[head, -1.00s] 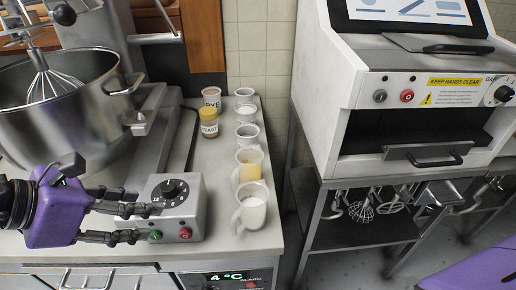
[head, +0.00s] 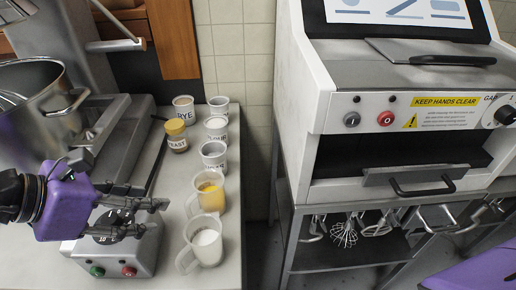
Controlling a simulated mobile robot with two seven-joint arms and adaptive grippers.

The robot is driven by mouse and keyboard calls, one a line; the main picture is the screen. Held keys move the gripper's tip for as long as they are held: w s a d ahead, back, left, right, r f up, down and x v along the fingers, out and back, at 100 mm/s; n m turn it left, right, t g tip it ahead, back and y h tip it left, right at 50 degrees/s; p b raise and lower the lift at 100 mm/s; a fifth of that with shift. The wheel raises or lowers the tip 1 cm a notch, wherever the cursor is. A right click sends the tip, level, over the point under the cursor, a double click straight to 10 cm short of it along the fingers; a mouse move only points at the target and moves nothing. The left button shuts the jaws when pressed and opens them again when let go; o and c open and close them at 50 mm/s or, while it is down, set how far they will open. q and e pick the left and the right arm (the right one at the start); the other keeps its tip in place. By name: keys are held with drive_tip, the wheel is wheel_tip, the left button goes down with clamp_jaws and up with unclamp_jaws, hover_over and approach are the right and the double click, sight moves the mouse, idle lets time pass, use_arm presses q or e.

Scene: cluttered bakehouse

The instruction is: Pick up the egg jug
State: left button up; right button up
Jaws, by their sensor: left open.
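The egg jug is most likely the white jug with yellow contents (head: 209,192), standing upright on the counter in the head view. A similar white jug with pale contents (head: 205,243) stands just in front of it. My left gripper (head: 162,217) is open and empty, to the left of both jugs and above the mixer's control box. Its fingers point right, apart from the jugs. My right gripper is not in view; only a purple part of mine shows at the lower right.
Behind the jugs stand several labelled cups (head: 214,154) and a yeast jar (head: 176,135). A steel mixer bowl (head: 45,110) and control box (head: 128,255) are at left. A white machine (head: 400,110) stands right, across a floor gap, with whisks hanging below.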

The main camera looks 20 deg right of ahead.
use_arm(q)
approach(201, 206)
drive_tip(key=x, duration=0.5)
drive_tip(key=shift+w+f, duration=0.1)
drive_tip(key=shift+c, duration=0.5)
drive_tip(key=shift+a, duration=0.1)
clamp_jaws()
